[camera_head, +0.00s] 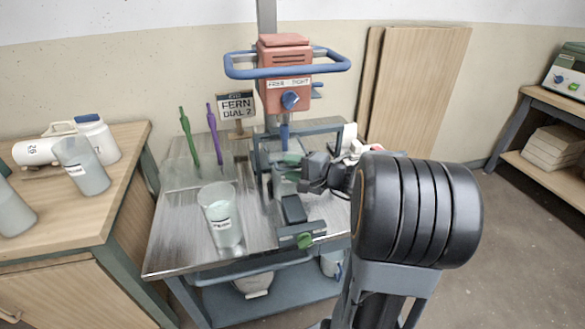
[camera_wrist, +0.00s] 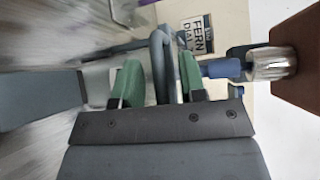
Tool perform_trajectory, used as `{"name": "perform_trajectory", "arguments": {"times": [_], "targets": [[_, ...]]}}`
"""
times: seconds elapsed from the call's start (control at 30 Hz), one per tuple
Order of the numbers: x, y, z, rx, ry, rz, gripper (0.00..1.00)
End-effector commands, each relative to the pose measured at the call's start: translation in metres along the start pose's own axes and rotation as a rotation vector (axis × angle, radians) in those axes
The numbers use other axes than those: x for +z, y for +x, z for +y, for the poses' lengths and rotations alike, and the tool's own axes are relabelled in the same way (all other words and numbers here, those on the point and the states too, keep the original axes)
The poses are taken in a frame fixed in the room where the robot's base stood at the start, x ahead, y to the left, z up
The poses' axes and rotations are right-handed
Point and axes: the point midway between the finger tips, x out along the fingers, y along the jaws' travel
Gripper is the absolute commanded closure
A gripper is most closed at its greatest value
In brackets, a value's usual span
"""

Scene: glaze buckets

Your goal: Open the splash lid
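The splash lid appears to be the blue-grey frame (camera_head: 263,163) around the bucket under the red mixer head (camera_head: 285,72). My gripper (camera_head: 312,172) is at the right side of this frame, and its fingers are small and partly hidden in the head view. In the wrist view, my gripper (camera_wrist: 161,78) has its two green fingertips on either side of a blue-grey bar (camera_wrist: 161,55), which looks like the lid's handle. Narrow gaps show between the bar and both fingers. I cannot tell the lid's exact angle.
Green (camera_head: 188,135) and purple (camera_head: 215,133) sticks and a "FERN DIAL 2" sign (camera_head: 236,105) stand behind. A wooden cabinet (camera_head: 75,235) is at left.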

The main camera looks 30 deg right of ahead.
Motion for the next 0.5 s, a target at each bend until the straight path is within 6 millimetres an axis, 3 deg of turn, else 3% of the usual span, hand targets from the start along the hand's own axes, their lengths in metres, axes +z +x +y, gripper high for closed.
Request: {"name": "perform_trajectory", "arguments": {"times": [0.27, 0.5], "targets": [[-0.0001, 0.0007, 0.0, 0.0, 0.0, 0.001, 0.62], [-0.0001, 0.0006, 0.0002, 0.0, 0.0, 0.001, 0.85]]}}
